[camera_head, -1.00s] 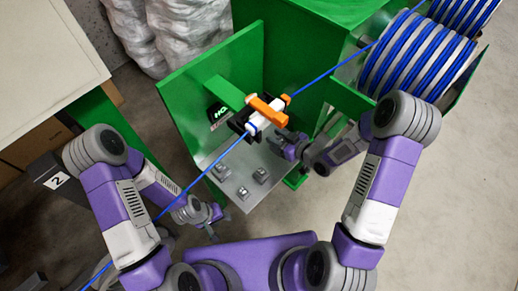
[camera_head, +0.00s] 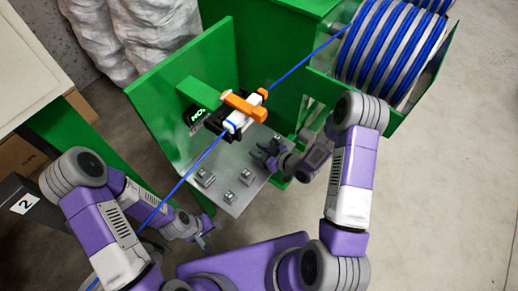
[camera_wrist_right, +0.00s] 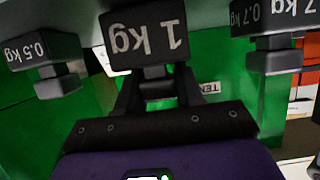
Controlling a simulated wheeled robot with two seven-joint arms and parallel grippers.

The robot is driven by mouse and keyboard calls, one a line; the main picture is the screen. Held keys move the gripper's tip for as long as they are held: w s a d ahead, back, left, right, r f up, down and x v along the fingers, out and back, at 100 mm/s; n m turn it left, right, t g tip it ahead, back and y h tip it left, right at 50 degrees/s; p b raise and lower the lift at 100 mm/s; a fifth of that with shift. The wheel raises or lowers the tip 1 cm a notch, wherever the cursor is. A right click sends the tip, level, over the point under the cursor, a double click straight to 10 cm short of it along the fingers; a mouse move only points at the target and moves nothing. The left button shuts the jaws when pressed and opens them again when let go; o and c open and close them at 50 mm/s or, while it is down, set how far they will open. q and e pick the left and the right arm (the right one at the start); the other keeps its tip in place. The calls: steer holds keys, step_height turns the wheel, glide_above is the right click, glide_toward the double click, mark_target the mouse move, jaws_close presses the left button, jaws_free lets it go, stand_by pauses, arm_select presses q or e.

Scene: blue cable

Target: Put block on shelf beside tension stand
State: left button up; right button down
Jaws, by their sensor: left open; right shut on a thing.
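The tension stand (camera_head: 165,105) is green, with a black cable holder (camera_head: 214,122) and an orange clamp (camera_head: 243,106); the blue cable (camera_head: 182,178) runs through it. Its grey metal shelf (camera_head: 237,209) bears several small grey blocks (camera_head: 230,197). My right gripper (camera_head: 266,157) is at the shelf's right edge. In the right wrist view its dark fingers (camera_wrist_right: 158,93) are shut on a dark block marked 1 kg (camera_wrist_right: 146,38). Blocks marked 0.5 kg (camera_wrist_right: 44,52) and 0.7 kg (camera_wrist_right: 258,18) flank it. My left gripper (camera_head: 206,238) is open and empty, below the shelf.
A cable drum (camera_head: 385,45) wound with blue cable stands at upper right in a green frame. A pale-topped table (camera_head: 45,60) is at left, with a dark box marked 2 (camera_head: 25,205) below it. Wrapped white bundles (camera_head: 140,35) stand behind. The floor at right is clear.

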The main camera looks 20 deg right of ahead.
steer(key=c, duration=1.2)
jaws_free()
steer(key=shift+f, duration=0.15)
steer(key=o, duration=0.5)
steer(key=shift+s+d+r, duration=0.15)
steer(key=shift+s+r, duration=0.05)
steer(key=shift+r, duration=0.15)
steer(key=p+v, duration=0.3)
steer(key=v, duration=0.8)
steer(key=shift+s+r, duration=0.15)
steer(key=shift+s, duration=0.05)
